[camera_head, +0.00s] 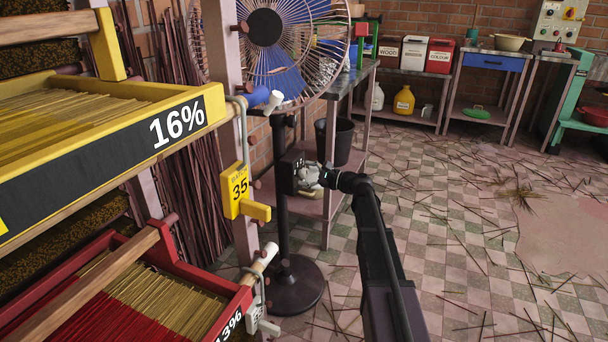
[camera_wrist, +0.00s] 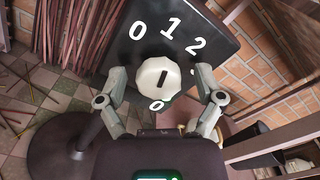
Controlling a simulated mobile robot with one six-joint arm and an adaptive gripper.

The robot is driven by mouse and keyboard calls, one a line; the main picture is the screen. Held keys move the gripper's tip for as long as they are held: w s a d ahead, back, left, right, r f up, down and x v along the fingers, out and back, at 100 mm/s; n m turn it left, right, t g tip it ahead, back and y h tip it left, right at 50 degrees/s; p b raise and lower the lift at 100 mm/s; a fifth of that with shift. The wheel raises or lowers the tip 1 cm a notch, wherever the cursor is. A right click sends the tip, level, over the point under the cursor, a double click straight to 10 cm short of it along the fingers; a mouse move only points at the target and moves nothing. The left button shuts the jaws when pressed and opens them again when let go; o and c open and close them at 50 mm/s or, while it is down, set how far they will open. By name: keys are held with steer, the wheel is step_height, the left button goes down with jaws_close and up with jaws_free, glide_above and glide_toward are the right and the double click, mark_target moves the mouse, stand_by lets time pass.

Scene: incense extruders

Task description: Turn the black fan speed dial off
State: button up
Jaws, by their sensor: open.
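The fan's black control box (camera_head: 290,172) sits on the stand below the round fan (camera_head: 265,30). In the wrist view the box face (camera_wrist: 120,52) carries white numerals 0, 1 and 2; more beyond 2 is hidden behind a finger. The dial (camera_wrist: 160,77) is a pale, scalloped knob with a short black line slanting to the upper right, seemingly toward between 1 and 2. My gripper (camera_wrist: 161,76) is open, one finger on each side of the knob, with gaps visible.
A yellow rack tray (camera_head: 105,170) marked 16% and a red tray (camera_head: 245,297) stand left, with a yellow 35 tag (camera_head: 238,190) on the post. A work table (camera_head: 345,100) with a black bucket (camera_head: 337,140) stands behind. Open tiled floor with scattered sticks lies right.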

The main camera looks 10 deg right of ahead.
steer(key=c, duration=1.1)
steer(key=shift+a, duration=0.15)
steer(key=shift+c, duration=0.2)
steer(key=shift+n, duration=0.4)
steer(key=shift+d+n, duration=0.2)
steer(key=shift+n, duration=0.6)
steer(key=n, duration=0.5)
steer(key=shift+f, duration=0.1)
steer(key=shift+n, duration=0.4)
